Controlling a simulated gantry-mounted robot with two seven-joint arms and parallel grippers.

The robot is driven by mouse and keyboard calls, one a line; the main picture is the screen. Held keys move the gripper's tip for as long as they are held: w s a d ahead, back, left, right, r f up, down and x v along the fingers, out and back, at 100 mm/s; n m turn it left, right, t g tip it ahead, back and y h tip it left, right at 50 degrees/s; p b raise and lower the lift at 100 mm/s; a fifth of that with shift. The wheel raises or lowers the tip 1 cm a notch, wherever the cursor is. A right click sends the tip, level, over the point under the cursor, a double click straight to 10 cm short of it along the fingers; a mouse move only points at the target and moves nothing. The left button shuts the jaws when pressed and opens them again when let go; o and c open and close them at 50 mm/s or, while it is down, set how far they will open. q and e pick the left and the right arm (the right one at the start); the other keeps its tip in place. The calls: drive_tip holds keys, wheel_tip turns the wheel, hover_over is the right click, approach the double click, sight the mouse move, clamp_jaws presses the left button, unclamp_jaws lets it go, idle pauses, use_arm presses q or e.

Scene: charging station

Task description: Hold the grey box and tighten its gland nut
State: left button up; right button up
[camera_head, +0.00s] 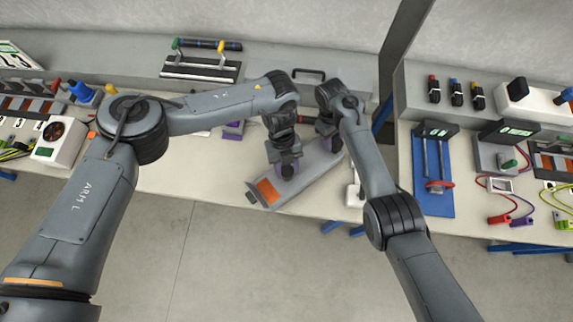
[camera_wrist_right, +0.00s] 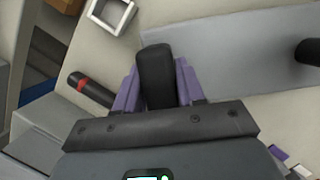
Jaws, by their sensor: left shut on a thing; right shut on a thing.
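The grey box (camera_head: 316,166) is long, with an orange label near its near-left end, and lies slanted at the bench's front edge. My left gripper (camera_head: 287,171) comes down on it from above with its purple fingers shut on it near the label. My right gripper (camera_head: 332,143) is at the box's far-right end. In the right wrist view its purple fingers (camera_wrist_right: 157,82) are closed on both sides of a dark rounded part, the gland nut (camera_wrist_right: 156,70). The nut is hidden by the gripper in the head view.
A grey panel with a black handle (camera_head: 309,75) is behind the arms. A black rod with a red band (camera_wrist_right: 90,90) lies beside the right gripper. A white socket box (camera_head: 58,142) stands left.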

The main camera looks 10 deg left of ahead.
use_arm(q)
drive_tip(key=o, duration=1.1)
drive_tip(key=shift+r, duration=0.1)
drive_tip(key=v, duration=1.2)
